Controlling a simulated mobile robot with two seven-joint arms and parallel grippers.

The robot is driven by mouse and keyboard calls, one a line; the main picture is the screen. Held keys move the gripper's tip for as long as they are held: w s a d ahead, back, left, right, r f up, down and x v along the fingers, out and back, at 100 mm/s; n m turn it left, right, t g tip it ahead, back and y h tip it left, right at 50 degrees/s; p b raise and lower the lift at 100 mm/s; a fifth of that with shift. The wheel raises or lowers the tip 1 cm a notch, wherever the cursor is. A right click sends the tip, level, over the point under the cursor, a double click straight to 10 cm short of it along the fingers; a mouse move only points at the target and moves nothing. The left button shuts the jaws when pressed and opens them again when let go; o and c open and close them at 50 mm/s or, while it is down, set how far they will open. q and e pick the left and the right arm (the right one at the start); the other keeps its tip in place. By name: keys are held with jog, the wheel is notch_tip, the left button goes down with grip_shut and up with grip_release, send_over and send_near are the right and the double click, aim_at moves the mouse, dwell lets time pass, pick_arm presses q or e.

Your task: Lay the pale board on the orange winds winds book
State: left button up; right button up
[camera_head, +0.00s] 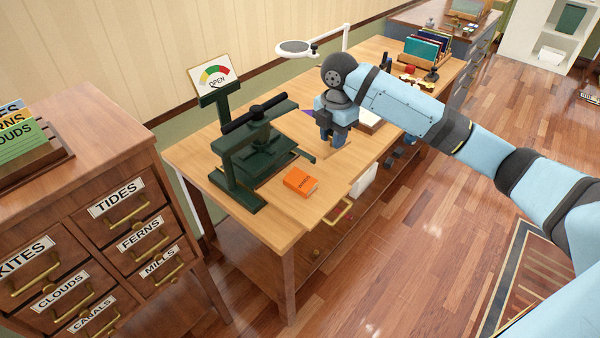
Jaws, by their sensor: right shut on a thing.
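The orange book (300,181) lies flat on the wooden table, just in front of the dark green press (240,165). My right gripper (331,138) points down behind and to the right of the book. It is shut on the pale board (342,162), which is close in colour to the tabletop. The board is behind and right of the book, apart from lying over it. The fingertips are partly hidden, and I cannot tell the board's exact height above the table. My left gripper is out of view.
A lamp (296,47) stands at the table's back. A rack of books (427,48) and small items are at the far end. A drawer cabinet (110,190) stands at left.

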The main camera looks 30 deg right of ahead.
jog(key=shift+d+r+n, duration=0.25)
jog(key=shift+r+n, duration=0.15)
jog(key=shift+n, duration=0.1)
jog(key=shift+d, duration=0.1)
jog(key=shift+n, duration=0.3)
jog(key=shift+f+p, duration=0.5)
jog(key=shift+f, duration=9.45)
jog(key=o, duration=1)
